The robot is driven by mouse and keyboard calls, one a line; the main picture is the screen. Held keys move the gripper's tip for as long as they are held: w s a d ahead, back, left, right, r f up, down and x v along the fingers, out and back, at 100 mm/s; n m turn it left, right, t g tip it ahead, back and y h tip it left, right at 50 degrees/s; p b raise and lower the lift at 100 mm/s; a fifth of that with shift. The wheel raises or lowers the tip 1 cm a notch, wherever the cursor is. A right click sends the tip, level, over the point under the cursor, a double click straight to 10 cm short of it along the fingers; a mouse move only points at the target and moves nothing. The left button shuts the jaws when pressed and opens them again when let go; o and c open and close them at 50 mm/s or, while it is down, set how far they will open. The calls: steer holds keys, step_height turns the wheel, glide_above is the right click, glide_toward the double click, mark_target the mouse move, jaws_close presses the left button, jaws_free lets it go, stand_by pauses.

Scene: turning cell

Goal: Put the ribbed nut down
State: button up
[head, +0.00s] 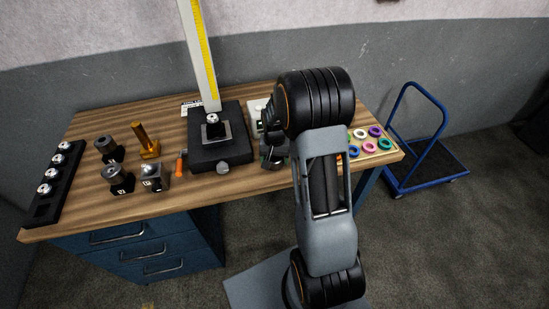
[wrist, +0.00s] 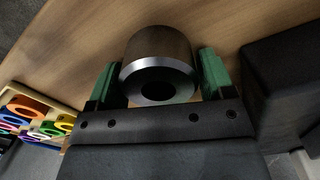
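The ribbed nut (wrist: 158,60), a dark grey metal cylinder with a bright bevelled rim and a round hole, sits between my fingers in the wrist view. No ribs can be made out. My gripper (wrist: 160,78) has green finger pads, one against each side of the part, with no clear gap. The wooden bench top (wrist: 85,45) lies behind the part; I cannot tell whether the part touches it. In the head view my gripper (head: 272,155) is low over the bench, right of the black gauge base, and largely hidden by my arm.
The black gauge base (head: 222,157) with a tall scale stands close beside; a dark block (wrist: 285,85) shows at right in the wrist view. A tray of coloured rings (wrist: 35,118) lies opposite. Labelled metal parts (head: 118,180) and a black rack (head: 42,207) stand left. A blue trolley (head: 425,172) is beyond.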

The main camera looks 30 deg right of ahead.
steer(key=shift+o, duration=1.4)
steer(key=shift+r, duration=0.15)
step_height(320, 180, up, 11)
steer(key=s+a+r+n+t, duration=0.2)
steer(key=s+a+r+n, duration=0.1)
steer(key=s, duration=0.5)
steer(key=s+a+r+n+t, duration=0.2)
steer(key=s+a+r+n, duration=0.1)
steer(key=s+a, duration=0.3)
steer(key=s+r, duration=0.1)
steer(key=s, duration=0.1)
steer(key=shift+s+a+r+b, duration=0.35)
steer(key=shift+s+a, duration=0.05)
